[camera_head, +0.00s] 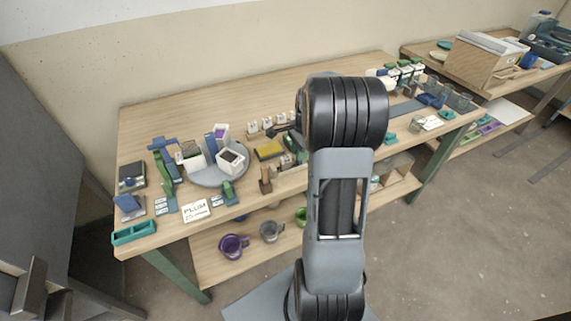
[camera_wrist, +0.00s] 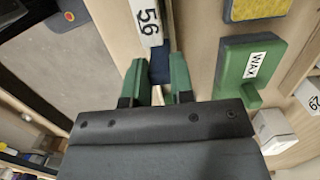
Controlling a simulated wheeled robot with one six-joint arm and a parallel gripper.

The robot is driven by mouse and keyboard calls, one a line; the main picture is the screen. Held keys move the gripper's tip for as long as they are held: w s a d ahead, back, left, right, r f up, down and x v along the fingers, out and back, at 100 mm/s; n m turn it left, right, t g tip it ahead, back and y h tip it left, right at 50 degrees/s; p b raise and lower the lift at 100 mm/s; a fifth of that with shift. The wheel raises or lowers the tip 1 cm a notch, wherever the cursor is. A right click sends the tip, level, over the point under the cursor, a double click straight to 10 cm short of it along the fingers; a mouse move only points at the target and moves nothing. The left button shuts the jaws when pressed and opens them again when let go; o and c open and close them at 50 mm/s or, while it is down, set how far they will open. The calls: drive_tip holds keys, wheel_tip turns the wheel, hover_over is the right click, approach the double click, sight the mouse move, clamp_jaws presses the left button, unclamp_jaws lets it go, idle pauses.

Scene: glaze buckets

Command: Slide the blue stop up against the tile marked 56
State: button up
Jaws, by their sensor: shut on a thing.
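In the wrist view, my gripper (camera_wrist: 159,78) has its two green fingers shut on the dark blue stop (camera_wrist: 160,66), one on each side. The white tile marked 56 (camera_wrist: 146,22) is just beyond the stop, in line with it. The stop's far end shows right at the tile's near edge. I cannot tell whether they touch or a thin gap is left. In the head view my own arm hides the gripper and the stop.
A green block marked WAX (camera_wrist: 250,68) lies right of the gripper, with a yellow-topped pad (camera_wrist: 258,8) beyond it. A white tile marked 29 (camera_wrist: 310,95) is at the right edge. In the head view, a round grey tray (camera_head: 204,178) with containers stands to the left on the bench.

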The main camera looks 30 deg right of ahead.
sight(288, 156)
drive_tip(key=shift+w+a, duration=0.15)
drive_tip(key=shift+a, duration=0.9)
drive_tip(key=shift+w+a, duration=0.15)
drive_tip(key=shift+a, duration=0.85)
drive_tip(key=o, duration=0.8)
drive_tip(key=shift+r, duration=0.1)
wheel_tip(288, 156, up, 7)
drive_tip(key=p, duration=0.6)
drive_tip(key=shift+p, duration=0.3)
